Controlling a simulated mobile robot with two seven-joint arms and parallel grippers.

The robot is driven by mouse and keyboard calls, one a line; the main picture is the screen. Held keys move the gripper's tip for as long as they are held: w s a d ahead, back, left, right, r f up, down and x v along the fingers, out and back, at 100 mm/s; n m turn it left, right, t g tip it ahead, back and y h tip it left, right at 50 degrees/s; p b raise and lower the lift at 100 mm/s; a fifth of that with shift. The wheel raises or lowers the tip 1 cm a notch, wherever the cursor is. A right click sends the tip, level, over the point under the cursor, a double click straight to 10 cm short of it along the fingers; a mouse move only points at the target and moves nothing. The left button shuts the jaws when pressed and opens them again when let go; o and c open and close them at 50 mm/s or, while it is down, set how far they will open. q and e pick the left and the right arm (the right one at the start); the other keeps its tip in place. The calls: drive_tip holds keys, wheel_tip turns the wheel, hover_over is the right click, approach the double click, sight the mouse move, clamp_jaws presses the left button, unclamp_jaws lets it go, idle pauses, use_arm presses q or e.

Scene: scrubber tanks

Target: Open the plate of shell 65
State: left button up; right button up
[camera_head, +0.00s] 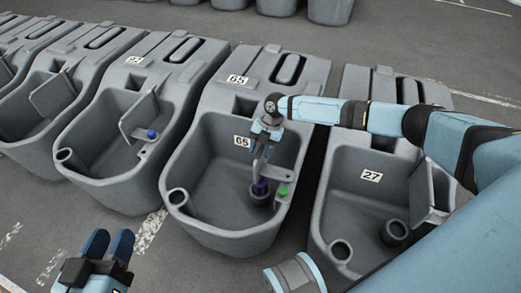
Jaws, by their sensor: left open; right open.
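Shell 65 (225,225) is the grey tank in the middle, with a "65" label (237,79) on its top and another (242,141) on its inner back wall. My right gripper (264,146) is open and points down into this shell, in front of its back wall. A grey part (278,173) that may be its plate shows just below and right of that gripper; whether they touch is unclear. A purple piece (260,187) sits over a round grey socket, and a green cap (282,190) is on the right rim. My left gripper (110,243) is open and empty at lower left.
Shell 92 (110,190) stands to the left with a raised plate (139,114) and blue cap (151,134). Shell 27 (330,215) stands to the right, partly behind my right arm. More tanks line the far left and back. Bare floor (60,215) lies in front.

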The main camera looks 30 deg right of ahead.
clamp_jaws()
drive_tip(key=shift+w+a, duration=0.1)
